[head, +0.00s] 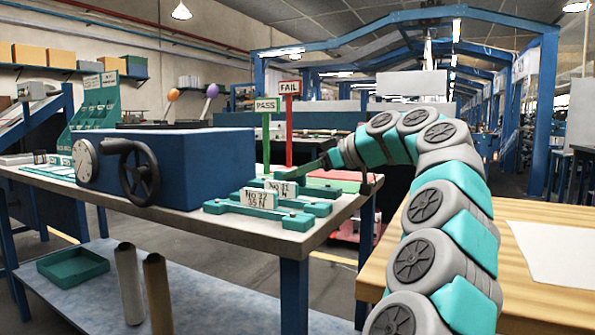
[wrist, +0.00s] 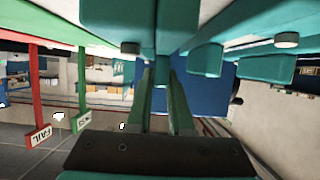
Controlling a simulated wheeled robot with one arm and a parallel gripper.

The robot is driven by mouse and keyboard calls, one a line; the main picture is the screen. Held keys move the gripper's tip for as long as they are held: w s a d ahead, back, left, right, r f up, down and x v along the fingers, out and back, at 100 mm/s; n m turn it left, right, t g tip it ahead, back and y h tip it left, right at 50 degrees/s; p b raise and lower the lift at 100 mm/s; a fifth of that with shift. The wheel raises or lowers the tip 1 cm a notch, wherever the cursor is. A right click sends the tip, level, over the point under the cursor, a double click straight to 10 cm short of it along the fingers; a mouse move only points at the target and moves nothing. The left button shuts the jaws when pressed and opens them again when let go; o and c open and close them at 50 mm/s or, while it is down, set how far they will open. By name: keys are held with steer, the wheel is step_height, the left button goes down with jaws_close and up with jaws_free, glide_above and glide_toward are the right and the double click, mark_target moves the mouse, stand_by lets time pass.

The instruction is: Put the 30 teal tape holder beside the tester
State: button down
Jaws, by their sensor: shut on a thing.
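My gripper (head: 284,173) reaches in from the right over the table's near right corner. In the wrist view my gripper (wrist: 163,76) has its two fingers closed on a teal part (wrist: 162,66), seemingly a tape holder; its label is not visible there. Teal tape holders sit close together beside the tester: a front one (head: 290,220) with a label reading about "35 N", and another behind it (head: 318,208) with a partly covered label (head: 281,188). I cannot read a 30 on any. The tester (head: 205,160) is a blue box with a white dial and black handwheel.
The grey table (head: 255,250) carries all this. A green PASS sign (head: 266,106) and red FAIL sign (head: 289,88) stand behind my gripper, near green and red areas. A teal stand (head: 95,105) is at left. A wooden table (head: 480,250) lies right.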

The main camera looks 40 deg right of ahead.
steer(key=shift+f+b, duration=0.55)
steer(key=shift+f, duration=0.25)
steer(key=c, duration=0.7)
jaws_free()
steer(key=shift+c, duration=0.2)
steer(key=shift+r, duration=0.1)
steer(key=v, duration=0.6)
steer(key=shift+s+d+r+p, duration=0.1)
steer(key=shift+d+r+p, duration=0.1)
steer(key=shift+p, duration=0.2)
steer(key=shift+s+d+r, duration=0.1)
steer(key=shift+s+d, duration=0.05)
steer(key=shift+s, duration=0.45)
